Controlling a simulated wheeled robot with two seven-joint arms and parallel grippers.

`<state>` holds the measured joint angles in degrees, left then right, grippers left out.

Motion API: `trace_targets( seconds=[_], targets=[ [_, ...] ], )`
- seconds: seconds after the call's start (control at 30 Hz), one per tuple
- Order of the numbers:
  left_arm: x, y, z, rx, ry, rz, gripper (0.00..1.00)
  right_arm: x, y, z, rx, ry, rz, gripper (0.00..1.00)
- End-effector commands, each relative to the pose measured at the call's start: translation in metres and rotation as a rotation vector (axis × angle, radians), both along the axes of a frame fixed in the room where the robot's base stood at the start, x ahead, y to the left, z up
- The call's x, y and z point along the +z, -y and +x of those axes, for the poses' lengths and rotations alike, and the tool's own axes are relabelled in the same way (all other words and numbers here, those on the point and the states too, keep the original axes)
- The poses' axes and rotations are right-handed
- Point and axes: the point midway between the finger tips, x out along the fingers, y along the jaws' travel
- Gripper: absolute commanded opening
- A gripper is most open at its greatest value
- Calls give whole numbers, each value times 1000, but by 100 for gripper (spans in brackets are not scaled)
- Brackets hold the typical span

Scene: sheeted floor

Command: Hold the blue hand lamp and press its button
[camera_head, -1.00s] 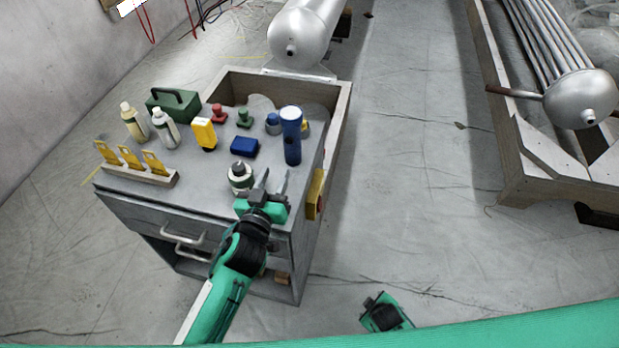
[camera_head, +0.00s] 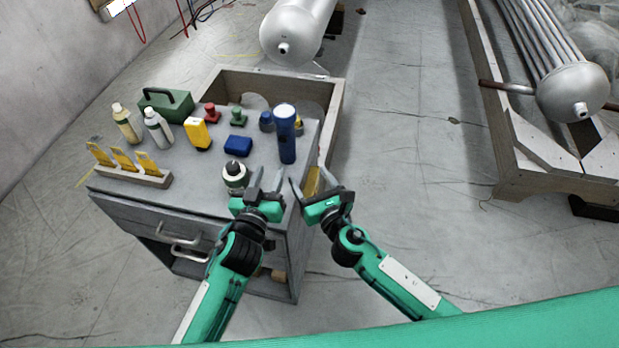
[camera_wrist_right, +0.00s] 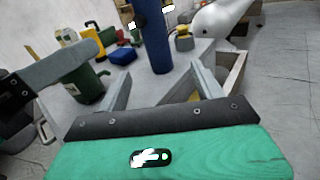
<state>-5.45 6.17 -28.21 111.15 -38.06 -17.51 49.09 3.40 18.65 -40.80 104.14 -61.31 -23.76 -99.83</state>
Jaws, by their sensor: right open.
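The blue hand lamp (camera_head: 286,138), a tall blue cylinder with a pale round top, stands upright near the right edge of the grey cabinet top (camera_head: 205,170). It also shows in the right wrist view (camera_wrist_right: 158,45), beyond and between the right fingers. Its button cannot be made out. My left gripper (camera_head: 268,180) is open and empty over the cabinet's front edge, in front of the lamp. My right gripper (camera_head: 311,186) is open and empty at the cabinet's front right corner, apart from the lamp; its fingers also show in the right wrist view (camera_wrist_right: 161,92).
A blue box (camera_head: 238,146), a yellow device (camera_head: 198,134), a green case (camera_head: 166,105) and a rack with yellow tools (camera_head: 140,175) share the top.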

Motion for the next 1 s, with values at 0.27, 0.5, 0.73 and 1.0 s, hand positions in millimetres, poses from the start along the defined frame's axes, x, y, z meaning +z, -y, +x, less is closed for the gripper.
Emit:
trace_targets(
  seconds=[0.27,0.5,0.73,1.0],
  targets=[
    [0,0,0,0,0,0,36,9,-11,18,17,43,-48,68],
    [0,0,0,0,0,0,36,9,-28,61,16,41,-46,68],
    [0,0,0,0,0,0,36,9,-43,101,16,38,-44,68],
    [0,0,0,0,0,0,36,8,-52,126,15,38,-45,68]
  ],
)
